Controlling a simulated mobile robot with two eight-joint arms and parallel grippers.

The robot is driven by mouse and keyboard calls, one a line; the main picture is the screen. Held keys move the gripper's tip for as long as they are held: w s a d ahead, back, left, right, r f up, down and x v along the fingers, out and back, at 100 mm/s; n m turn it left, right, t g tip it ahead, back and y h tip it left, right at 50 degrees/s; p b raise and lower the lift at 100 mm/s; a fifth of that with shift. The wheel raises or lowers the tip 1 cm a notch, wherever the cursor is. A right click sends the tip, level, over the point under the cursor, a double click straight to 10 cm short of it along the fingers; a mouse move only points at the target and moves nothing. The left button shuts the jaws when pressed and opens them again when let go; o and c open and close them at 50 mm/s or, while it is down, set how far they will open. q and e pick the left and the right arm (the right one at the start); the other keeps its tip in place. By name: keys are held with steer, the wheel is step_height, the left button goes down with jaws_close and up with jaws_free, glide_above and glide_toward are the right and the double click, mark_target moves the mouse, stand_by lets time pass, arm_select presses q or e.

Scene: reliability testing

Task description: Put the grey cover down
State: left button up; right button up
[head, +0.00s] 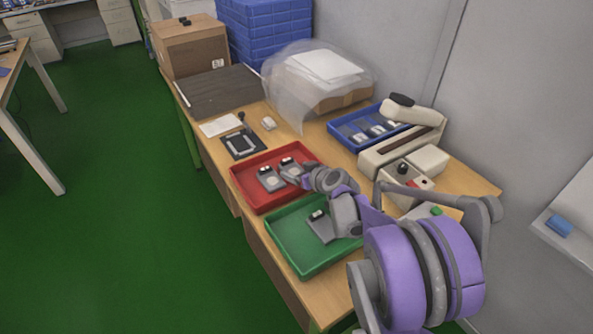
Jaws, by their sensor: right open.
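My right gripper (291,173) reaches in from the right over the red tray (247,197). Its small fingers are by the farther of two grey covers (295,163) there and partly hide it. I cannot tell whether they touch it. The other grey cover (270,181) lies flat in the tray, to the left. Another grey piece (319,229) lies in the green tray (285,250), partly hidden by my right arm. My left gripper is not in view.
A blue tray (345,128) with several parts and a beige press (400,147) stand behind my arm. A black-framed item (240,145), a dark flat case (218,92) and a plastic-wrapped box (335,97) lie farther back. The green tray's left part is bare.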

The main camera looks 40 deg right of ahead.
steer(key=p+v, duration=0.2)
steer(key=v, duration=0.9)
steer(key=shift+s+a+r, duration=0.1)
steer(key=shift+s+a, duration=0.05)
steer(key=shift+s, duration=0.05)
